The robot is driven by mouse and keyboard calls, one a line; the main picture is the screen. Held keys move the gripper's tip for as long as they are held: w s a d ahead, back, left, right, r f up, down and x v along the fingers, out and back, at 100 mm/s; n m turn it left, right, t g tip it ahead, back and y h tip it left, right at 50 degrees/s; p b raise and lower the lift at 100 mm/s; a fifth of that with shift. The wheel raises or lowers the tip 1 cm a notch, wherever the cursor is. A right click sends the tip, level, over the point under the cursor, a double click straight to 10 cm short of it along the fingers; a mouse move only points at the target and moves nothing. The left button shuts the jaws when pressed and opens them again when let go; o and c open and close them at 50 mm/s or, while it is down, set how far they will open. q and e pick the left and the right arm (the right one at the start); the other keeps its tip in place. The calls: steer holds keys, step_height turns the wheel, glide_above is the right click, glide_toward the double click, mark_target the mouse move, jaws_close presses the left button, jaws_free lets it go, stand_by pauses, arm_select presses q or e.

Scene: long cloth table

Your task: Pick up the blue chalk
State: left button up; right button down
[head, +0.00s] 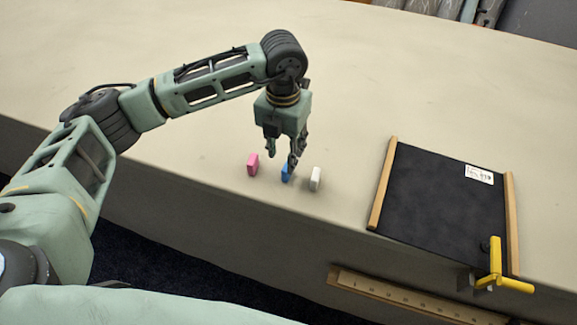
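The blue chalk (285,174) stands on the table near its front edge, between a pink chalk (253,164) on the left and a white chalk (315,179) on the right. My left gripper (282,160) points down just above and behind the blue chalk. Its two fingers are apart, with a gap between them. The right finger overlaps the top of the blue chalk in the head view, so I cannot tell whether they touch. My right gripper is not in view.
A black board (440,205) with wooden side rails lies to the right. A yellow handle or clamp (496,268) is at its front corner, and a wooden ruler strip (400,297) shows below the table edge. The cloth table (430,80) is clear behind the chalks.

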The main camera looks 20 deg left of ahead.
arm_select(q)
steer(key=shift+d+f+p, duration=0.1)
steer(key=shift+f+p, duration=0.35)
steer(key=shift+f, duration=0.45)
steer(key=f, duration=0.1)
steer(key=f+p, duration=0.1)
steer(key=f, duration=0.1)
steer(key=shift+w+d+f+p, duration=0.25)
steer(key=shift+w+f+p, duration=0.05)
steer(key=shift+f, duration=0.5)
jaws_close()
